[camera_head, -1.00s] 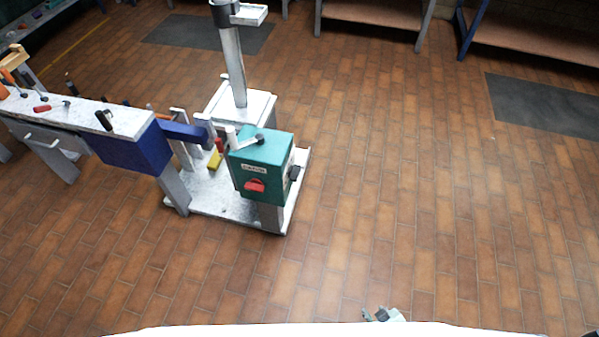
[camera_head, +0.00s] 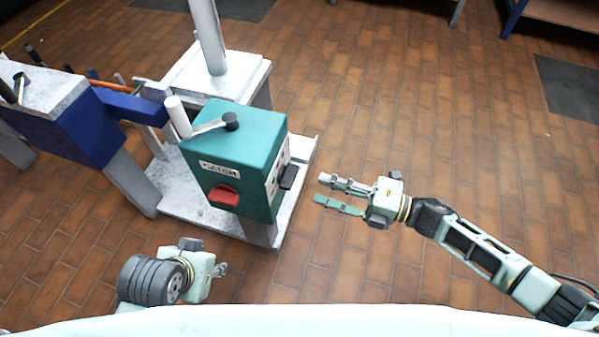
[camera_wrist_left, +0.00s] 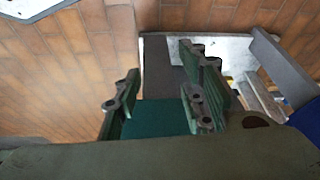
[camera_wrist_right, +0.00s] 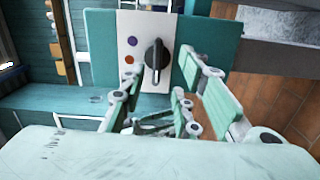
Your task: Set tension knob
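A black knob (camera_head: 289,176) sits on the right side face of a green box (camera_head: 262,135). In the right wrist view this knob (camera_wrist_right: 156,55) is on a white panel (camera_wrist_right: 132,28) with a purple and an orange dot; its pale pointer line stands roughly upright. A red knob (camera_head: 224,195) is on the box's front below a small label. My right gripper (camera_head: 320,189) is open and empty, to the right of the black knob and apart from it, fingers toward the box. My left gripper (camera_head: 221,270) is low in front of the box; its wrist view shows it open and empty (camera_wrist_left: 155,100).
A crank arm with a white handle (camera_head: 178,115) is on top of the box. A grey post (camera_head: 208,38) stands behind on a pale base plate (camera_head: 185,193). A blue-ended bench (camera_head: 70,122) is at left. Open tiled floor (camera_head: 430,120) lies to the right.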

